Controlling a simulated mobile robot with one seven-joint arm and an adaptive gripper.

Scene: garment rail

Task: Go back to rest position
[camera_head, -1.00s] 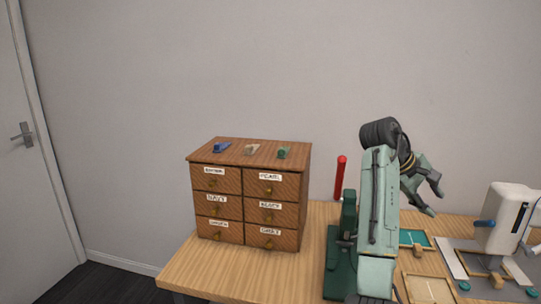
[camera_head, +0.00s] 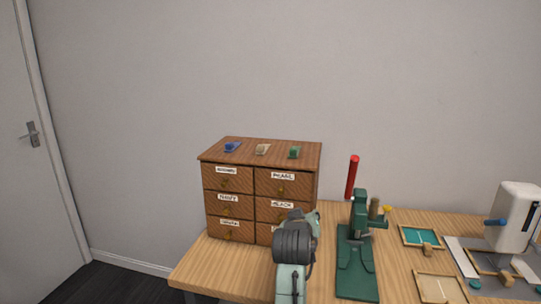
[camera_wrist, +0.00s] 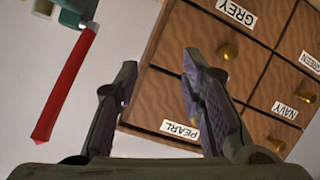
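My gripper (camera_wrist: 159,75) shows in the wrist view with its two dark fingers spread apart and nothing between them. Beyond the fingers is the front of the wooden drawer cabinet (camera_wrist: 180,45), seen tilted. In the head view my arm (camera_head: 292,265) rises in front of the lower right part of the cabinet (camera_head: 240,185). Its dark rounded joint is uppermost there, and the fingers are hidden behind it. The arm covers most of the lower right drawer front.
Blue (camera_head: 232,147), beige (camera_head: 262,149) and green (camera_head: 294,152) items lie on the cabinet. A green press (camera_head: 358,265) with a red handle (camera_head: 352,177) stands right of my arm. A white machine (camera_head: 515,215) and framed trays (camera_head: 440,289) are farther right. The drawers look shut.

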